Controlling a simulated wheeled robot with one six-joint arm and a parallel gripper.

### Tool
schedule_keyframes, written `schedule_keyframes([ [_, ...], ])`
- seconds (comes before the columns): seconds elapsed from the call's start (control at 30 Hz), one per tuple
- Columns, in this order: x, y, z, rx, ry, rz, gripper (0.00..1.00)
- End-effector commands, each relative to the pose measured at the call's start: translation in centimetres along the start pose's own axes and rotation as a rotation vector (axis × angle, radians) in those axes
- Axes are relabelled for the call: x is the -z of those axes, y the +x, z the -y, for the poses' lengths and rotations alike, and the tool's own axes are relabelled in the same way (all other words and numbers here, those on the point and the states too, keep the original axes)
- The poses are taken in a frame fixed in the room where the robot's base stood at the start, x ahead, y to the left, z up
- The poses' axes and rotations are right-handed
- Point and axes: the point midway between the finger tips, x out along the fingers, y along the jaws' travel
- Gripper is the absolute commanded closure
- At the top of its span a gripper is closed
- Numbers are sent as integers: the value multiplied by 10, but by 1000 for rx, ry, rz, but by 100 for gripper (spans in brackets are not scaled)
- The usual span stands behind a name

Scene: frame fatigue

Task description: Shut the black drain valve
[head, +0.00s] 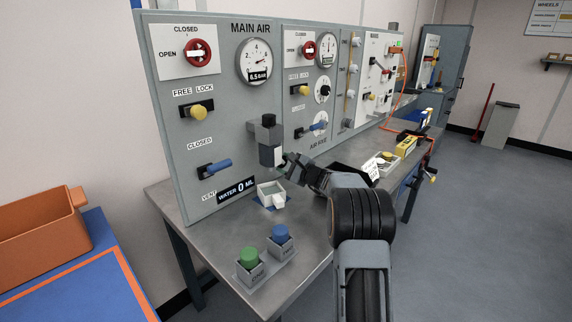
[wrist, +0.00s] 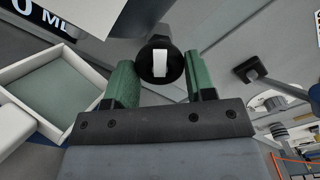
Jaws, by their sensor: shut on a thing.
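The black drain valve (wrist: 158,50) shows in the wrist view as a round black knob with a white mark on its face. My gripper (wrist: 161,75) has its two green fingers on either side of this knob and is shut on it. In the head view my gripper (head: 288,166) is at the lower end of the filter unit (head: 268,130) on the panel. The valve is mostly hidden behind my gripper there. The white mark runs up and down in the wrist picture; I cannot tell from it whether the valve is open or shut.
A small white-rimmed drain tray (head: 272,203) sits on the bench below the filter. A green button (head: 249,257) and a blue button (head: 280,234) stand at the bench's front. A blue lever (head: 214,167) sticks out of the panel at left.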

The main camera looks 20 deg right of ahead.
Motion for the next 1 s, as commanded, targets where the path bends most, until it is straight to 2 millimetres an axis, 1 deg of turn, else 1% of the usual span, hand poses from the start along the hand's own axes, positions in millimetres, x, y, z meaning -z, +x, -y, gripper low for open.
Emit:
schedule_keyframes([
  [0.2, -1, 0, 1, -1, 204, 0, 74],
  [0.5, -1, 0, 0, -1, 456, 0, 74],
  [0.8, -1, 0, 0, -1, 621, -1, 74],
  [1.0, 0, 0, -1, -1, 677, -1, 74],
])
